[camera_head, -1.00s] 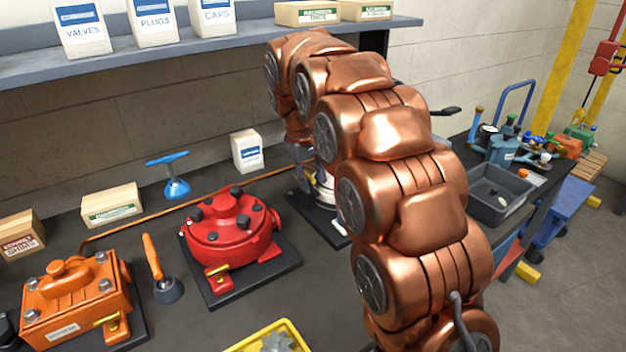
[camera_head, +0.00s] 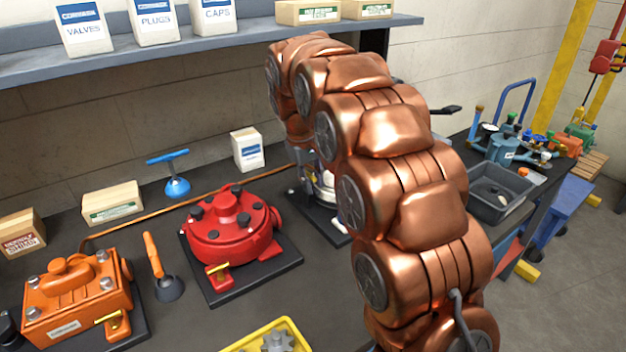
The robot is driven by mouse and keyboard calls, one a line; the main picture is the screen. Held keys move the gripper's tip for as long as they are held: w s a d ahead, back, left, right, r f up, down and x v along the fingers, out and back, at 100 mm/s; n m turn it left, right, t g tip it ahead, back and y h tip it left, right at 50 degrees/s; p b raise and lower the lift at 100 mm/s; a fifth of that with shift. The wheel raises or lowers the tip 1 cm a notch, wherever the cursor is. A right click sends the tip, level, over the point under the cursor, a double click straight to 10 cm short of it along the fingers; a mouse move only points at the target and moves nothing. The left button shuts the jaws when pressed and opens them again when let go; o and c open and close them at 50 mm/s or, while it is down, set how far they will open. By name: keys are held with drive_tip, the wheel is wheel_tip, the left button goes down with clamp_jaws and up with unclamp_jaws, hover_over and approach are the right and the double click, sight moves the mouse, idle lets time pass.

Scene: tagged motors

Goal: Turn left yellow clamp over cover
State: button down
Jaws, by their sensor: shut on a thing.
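My copper arm reaches to the back of the bench. Only a small grey part of my gripper (camera_head: 306,158) shows below its far end, and the fingertips are mostly hidden. It is at the left side of a white and silver device (camera_head: 327,183) on a dark base plate (camera_head: 318,213). My gripper is shut on a yellow clamp there, though the arm hides nearly all of the clamp and the device's cover. I cannot tell how far the clamp is turned.
A red round housing (camera_head: 232,228) with a yellow clamp stands left of the device. An orange box-shaped housing (camera_head: 75,290), an orange-handled tool (camera_head: 160,265) and a blue T-handle tool (camera_head: 177,186) are farther left. A yellow tray (camera_head: 285,325) lies in front; a grey bin (camera_head: 500,207) stands right.

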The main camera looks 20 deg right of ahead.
drive_tip(key=shift+w+d+r+n, duration=0.1)
drive_tip(key=shift+d+r+n, duration=0.1)
drive_tip(key=shift+n, duration=0.2)
drive_tip(key=n, duration=0.3)
drive_tip(key=n+t+p, duration=0.1)
drive_tip(key=shift+w+d+r+n+y, duration=0.1)
drive_tip(key=shift+w+d+n+y, duration=0.15)
drive_tip(key=shift+d+n+y, duration=0.1)
drive_tip(key=n, duration=0.1)
drive_tip(key=n+p, duration=0.1)
drive_tip(key=shift+w+d+r+n, duration=0.1)
drive_tip(key=shift+w+d+n, duration=0.05)
drive_tip(key=shift+w+n, duration=0.15)
drive_tip(key=n, duration=0.1)
drive_tip(key=n+p, duration=0.1)
drive_tip(key=n+y, duration=0.1)
drive_tip(key=shift+w+d+n+t, duration=0.1)
drive_tip(key=shift+w+n+t, duration=0.15)
drive_tip(key=shift+n+t, duration=0.15)
drive_tip(key=n+p, duration=0.1)
drive_tip(key=n, duration=0.2)
drive_tip(key=shift+w+y+p, duration=0.3)
drive_tip(key=shift+y+p, duration=0.05)
drive_tip(key=shift+p, duration=0.05)
drive_tip(key=shift+w+n+p, duration=0.2)
drive_tip(key=shift+n+p, duration=0.2)
drive_tip(key=shift+n, duration=0.95)
drive_tip(key=shift+n+y, duration=0.3)
drive_tip(key=shift+a, duration=0.2)
